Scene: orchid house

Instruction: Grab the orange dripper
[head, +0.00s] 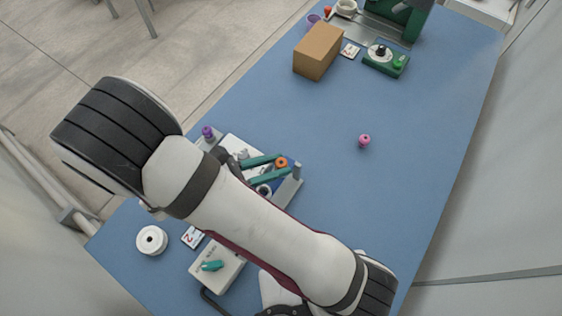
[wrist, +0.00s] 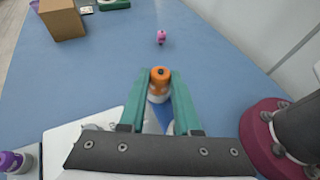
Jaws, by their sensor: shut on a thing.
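The orange dripper shows in the head view (head: 281,162) and in the wrist view (wrist: 160,74). It has an orange top with a dark centre and a pale lower body. My gripper (head: 276,168) has two teal fingers, seen also in the wrist view (wrist: 159,92). The fingers are shut on the dripper, one on each side of it near their tips. The dripper looks upright. Its lower end is partly hidden, and I cannot tell whether it touches the surface beneath.
A purple dripper (head: 208,132) stands left of my gripper and a pink one (head: 364,140) stands alone to the right. A cardboard box (head: 318,51) and a green device (head: 386,60) are at the back. A white spool (head: 151,240) lies front left.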

